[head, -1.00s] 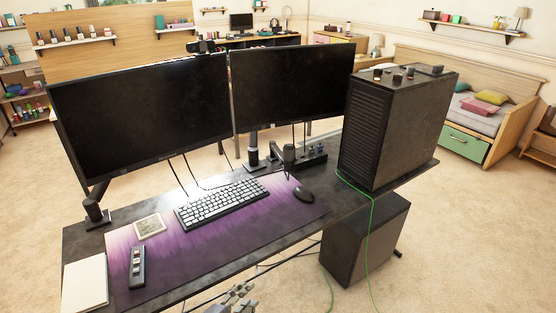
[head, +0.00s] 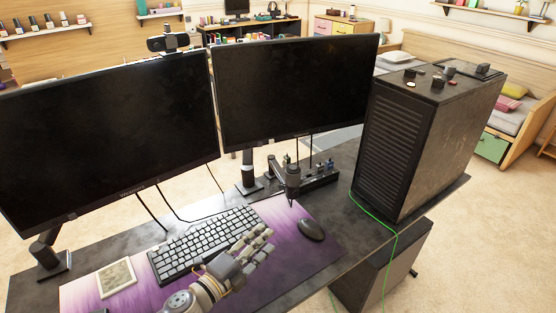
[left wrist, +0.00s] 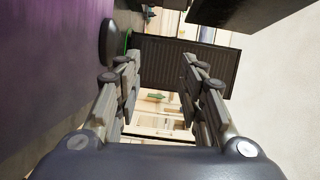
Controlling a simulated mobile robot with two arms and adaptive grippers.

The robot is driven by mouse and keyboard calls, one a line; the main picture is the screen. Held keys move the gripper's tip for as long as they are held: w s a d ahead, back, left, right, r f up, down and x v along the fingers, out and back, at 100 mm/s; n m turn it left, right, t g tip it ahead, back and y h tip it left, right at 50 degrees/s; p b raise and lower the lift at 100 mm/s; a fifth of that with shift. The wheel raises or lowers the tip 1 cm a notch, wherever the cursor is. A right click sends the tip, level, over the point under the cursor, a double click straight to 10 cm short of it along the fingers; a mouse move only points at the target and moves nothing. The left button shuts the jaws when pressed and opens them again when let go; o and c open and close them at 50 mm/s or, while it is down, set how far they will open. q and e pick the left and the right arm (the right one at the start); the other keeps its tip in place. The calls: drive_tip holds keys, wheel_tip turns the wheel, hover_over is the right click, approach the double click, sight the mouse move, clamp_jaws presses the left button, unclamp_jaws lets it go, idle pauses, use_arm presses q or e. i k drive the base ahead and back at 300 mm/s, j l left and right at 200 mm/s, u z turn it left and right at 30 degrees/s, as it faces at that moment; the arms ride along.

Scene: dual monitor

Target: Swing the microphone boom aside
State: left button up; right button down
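The microphone (head: 291,181) is a dark upright cylinder on a short dark boom (head: 275,166). It stands at the back edge of the purple mat, below the right monitor. My left gripper (head: 262,241) is over the front of the mat, beside the keyboard's right end, nearer to me than the microphone and apart from it. In the left wrist view its two fingers (left wrist: 160,64) are spread with nothing between them. I cannot make out the microphone for certain in the left wrist view. My right gripper is not in view.
The keyboard (head: 205,243) and mouse (head: 311,230) lie on the mat (head: 290,265). Two monitors (head: 100,145) (head: 298,88) rise behind. A dark hub (head: 318,177) sits behind the microphone.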

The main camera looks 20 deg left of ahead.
sight(277, 168)
drive_tip(key=i+j, duration=0.25)
drive_tip(key=i, duration=0.15)
drive_tip(key=i+j, duration=0.2)
drive_tip(key=i, duration=0.2)
